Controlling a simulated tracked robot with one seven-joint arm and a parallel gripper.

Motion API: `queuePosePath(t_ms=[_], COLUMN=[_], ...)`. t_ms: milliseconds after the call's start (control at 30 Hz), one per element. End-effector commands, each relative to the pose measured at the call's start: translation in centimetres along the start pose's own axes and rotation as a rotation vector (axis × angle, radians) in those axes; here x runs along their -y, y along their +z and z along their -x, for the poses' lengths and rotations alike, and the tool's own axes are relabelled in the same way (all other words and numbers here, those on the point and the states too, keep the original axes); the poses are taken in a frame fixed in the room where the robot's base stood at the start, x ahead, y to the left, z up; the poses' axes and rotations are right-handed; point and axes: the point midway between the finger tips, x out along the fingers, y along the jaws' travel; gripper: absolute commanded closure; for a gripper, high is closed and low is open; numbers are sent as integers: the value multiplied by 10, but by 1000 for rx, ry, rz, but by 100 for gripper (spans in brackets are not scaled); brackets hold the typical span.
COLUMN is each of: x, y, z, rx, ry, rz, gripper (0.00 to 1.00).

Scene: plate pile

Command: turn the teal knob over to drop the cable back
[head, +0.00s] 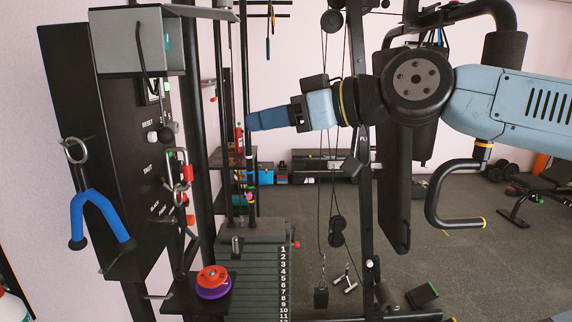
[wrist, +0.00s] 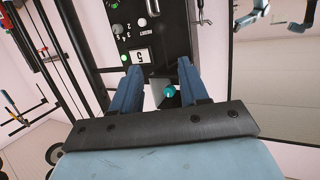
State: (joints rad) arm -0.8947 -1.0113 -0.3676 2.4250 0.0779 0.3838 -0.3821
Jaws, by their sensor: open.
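The teal knob (wrist: 169,91) shows in the wrist view between the two blue fingers of my gripper (wrist: 158,74), nearer the right finger. In the head view a small teal part, partly hidden, shows at the right side of the grey box (head: 128,43) on top of the black panel. My gripper (head: 251,121) is open, to the right of the panel and apart from it in the head view. I see nothing between its fingers that they touch.
The black panel (head: 125,115) carries switches, labels and hanging carabiners. A blue-handled grip (head: 98,212) hangs at its left. Red and purple discs (head: 213,282) lie on a small shelf below. Black upright posts and a numbered weight stack (head: 262,280) stand close to my gripper.

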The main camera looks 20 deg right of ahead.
Motion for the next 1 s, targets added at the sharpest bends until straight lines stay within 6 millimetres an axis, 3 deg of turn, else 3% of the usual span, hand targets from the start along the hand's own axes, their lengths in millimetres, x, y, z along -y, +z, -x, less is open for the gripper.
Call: queuePosePath(t_ms=[1000], x=[-10], y=[69], z=[-1], rx=[326], ry=[254], rz=[-119], gripper=[56])
